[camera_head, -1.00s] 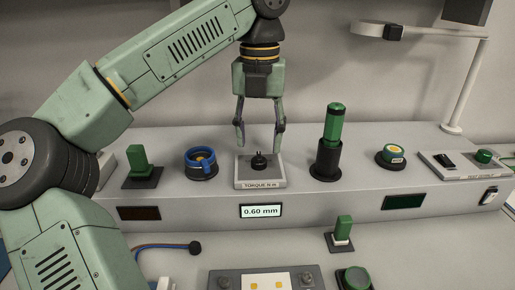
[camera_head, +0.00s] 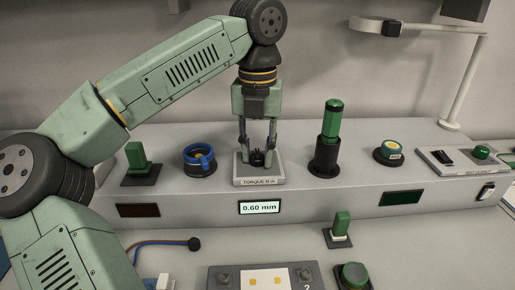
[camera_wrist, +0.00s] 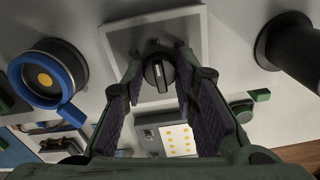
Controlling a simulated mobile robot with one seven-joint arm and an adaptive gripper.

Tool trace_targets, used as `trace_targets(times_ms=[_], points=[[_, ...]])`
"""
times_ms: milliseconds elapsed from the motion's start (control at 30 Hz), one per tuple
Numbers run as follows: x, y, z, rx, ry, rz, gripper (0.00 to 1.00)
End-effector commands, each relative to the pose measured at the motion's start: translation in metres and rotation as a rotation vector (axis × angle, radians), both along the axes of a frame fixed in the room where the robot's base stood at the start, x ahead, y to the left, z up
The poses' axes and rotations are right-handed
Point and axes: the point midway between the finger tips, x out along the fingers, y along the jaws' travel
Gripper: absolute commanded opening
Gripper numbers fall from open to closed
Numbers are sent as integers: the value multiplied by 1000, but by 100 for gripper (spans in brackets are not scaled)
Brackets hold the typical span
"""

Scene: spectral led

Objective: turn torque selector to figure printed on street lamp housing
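The torque selector (camera_head: 257,158) is a small black knob on a light plate labelled "TORQUE N m" on the raised bench ledge. My gripper (camera_head: 257,150) points straight down over it, one finger on each side. In the wrist view the knob (camera_wrist: 158,73) has a pale pointer line and sits between the fingers (camera_wrist: 160,85); narrow gaps seem to show beside it. A grey housing (camera_head: 223,280) with a white board and yellow squares, probably the street lamp housing, lies at the lower edge. A figure like "2" shows at its lower right, partly cut off.
A blue-ringed dial (camera_head: 200,160) and green block (camera_head: 137,158) stand left of the selector.

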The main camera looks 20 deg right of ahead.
Motion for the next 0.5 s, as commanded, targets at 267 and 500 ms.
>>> trace_targets(times_ms=[267, 500], points=[[0, 0, 0, 0, 0, 0, 4], [0, 0, 0, -1, 0, -6, 0]])
